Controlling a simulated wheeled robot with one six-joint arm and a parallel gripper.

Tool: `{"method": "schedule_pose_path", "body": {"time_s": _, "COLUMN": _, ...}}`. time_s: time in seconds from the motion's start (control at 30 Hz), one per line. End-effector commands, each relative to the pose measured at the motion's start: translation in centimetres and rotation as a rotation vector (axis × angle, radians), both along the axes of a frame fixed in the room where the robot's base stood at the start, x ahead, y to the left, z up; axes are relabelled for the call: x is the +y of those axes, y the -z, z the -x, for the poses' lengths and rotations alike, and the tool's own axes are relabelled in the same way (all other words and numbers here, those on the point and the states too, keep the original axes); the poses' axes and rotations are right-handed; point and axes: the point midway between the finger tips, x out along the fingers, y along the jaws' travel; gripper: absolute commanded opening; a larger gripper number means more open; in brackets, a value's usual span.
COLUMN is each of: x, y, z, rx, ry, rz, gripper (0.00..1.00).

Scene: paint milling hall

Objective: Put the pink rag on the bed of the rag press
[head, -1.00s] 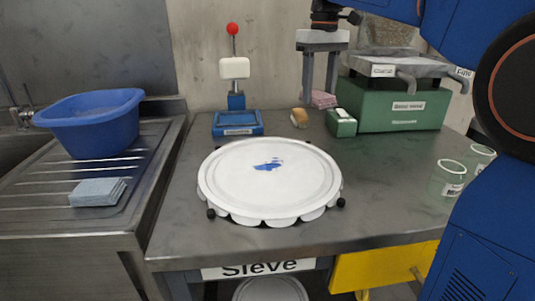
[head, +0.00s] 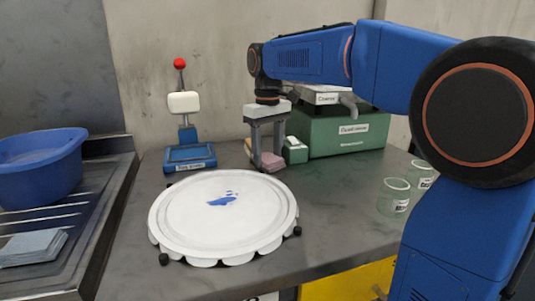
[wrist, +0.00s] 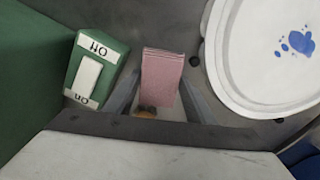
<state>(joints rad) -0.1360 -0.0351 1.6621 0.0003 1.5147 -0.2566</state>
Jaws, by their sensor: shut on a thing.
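My gripper (head: 266,160) is shut on the pink rag (head: 269,161), with its fingers pointing down, at the back of the bench left of the green switch box. The rag also shows between the two fingers in the wrist view (wrist: 161,76). I cannot tell whether it clears the bench top. The rag press stands to the left, with a blue bed (head: 184,167), a white pressing block (head: 184,103) raised above it and a red-knobbed lever (head: 180,63). The bed looks empty.
A white round sieve lid (head: 222,210) with a blue smear fills the front middle. The green switch box (head: 296,151) and a larger green machine (head: 346,136) stand right. A tan object (head: 247,147) is partly hidden behind my gripper. Cups (head: 393,195) stand front right.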

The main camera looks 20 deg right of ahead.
Motion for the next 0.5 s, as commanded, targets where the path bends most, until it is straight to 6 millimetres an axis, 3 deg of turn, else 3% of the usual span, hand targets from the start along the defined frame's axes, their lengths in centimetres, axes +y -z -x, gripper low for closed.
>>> {"method": "schedule_pose_path", "body": {"time_s": 0.27, "x": 0.0, "y": 0.18, "z": -0.01, "rx": -0.001, "ry": 0.0, "rz": 0.0, "gripper": 0.31}}
{"method": "schedule_pose_path", "body": {"time_s": 0.3, "x": 0.0, "y": 0.19, "z": -0.02, "rx": -0.001, "ry": 0.0, "rz": 0.0, "gripper": 0.54}}
{"method": "schedule_pose_path", "body": {"time_s": 0.5, "x": 0.0, "y": 0.18, "z": -0.02, "rx": -0.001, "ry": 0.0, "rz": 0.0, "gripper": 0.57}}
